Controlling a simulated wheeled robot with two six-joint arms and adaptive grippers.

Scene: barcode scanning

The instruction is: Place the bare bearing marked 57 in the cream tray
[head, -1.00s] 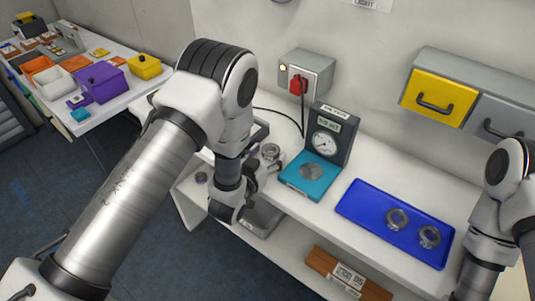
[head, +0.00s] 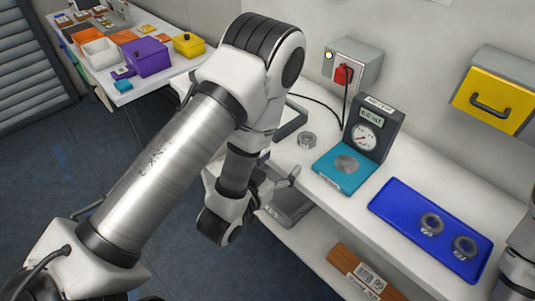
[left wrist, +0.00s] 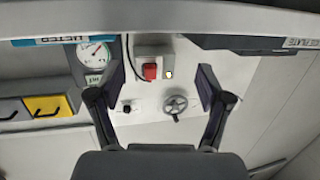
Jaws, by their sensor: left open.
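A bare metal bearing (head: 307,140) lies on the white bench left of the gauge stand, and two more bearings (head: 431,223) (head: 464,246) lie in the blue tray (head: 393,221). No marking on them is readable. My left gripper (head: 284,180) is at the bench's front edge, in front of the lone bearing and apart from it, partly hidden by its own wrist. In the left wrist view its two fingers (left wrist: 160,92) are spread with nothing held between them. I cannot make out a cream tray for sure. My right gripper is out of view.
The gauge stand (head: 378,125) has a teal plate (head: 344,171) with a round disc on it. A grey tray (head: 292,122) is partly behind my left arm. A side table at far left holds a purple box (head: 148,57) and several bins. A brown box (head: 362,272) is below the bench.

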